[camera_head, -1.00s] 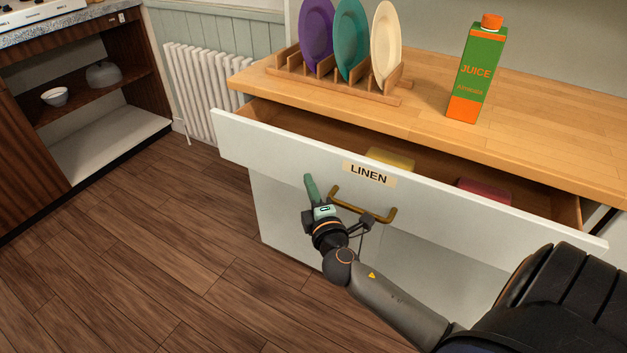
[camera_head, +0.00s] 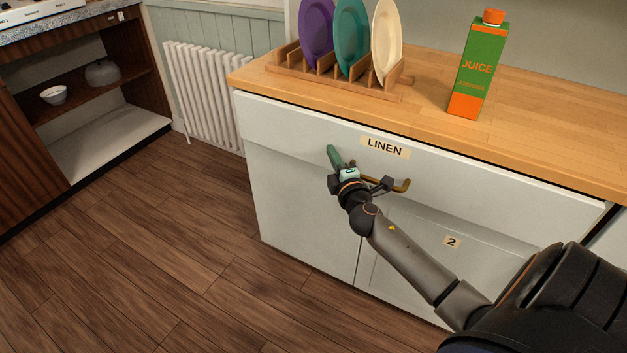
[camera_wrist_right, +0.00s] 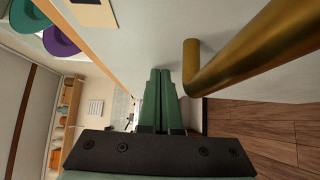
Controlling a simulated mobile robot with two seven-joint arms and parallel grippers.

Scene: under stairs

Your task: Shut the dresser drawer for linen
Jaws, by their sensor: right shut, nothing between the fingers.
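The white linen drawer (camera_head: 460,185) carries a label reading LINEN (camera_head: 385,147). Its front sits against the dresser under the wooden top, with only a thin dark line above it and no inside showing. My right gripper (camera_head: 332,150) is shut and empty, its green fingertips at the drawer front, left of and below the label. The brass handle (camera_head: 402,186) is just right of the gripper, partly hidden by it. In the right wrist view the shut fingers (camera_wrist_right: 160,75) point at the white front beside the brass handle (camera_wrist_right: 230,55), apart from it. My left gripper is not in view.
On the wooden top (camera_head: 560,130) stand a plate rack (camera_head: 340,88) with three plates and a juice carton (camera_head: 478,68). A lower door with a label 2 (camera_head: 452,242) is below the drawer. A radiator (camera_head: 205,100) stands at the left. The wood floor (camera_head: 180,260) is clear.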

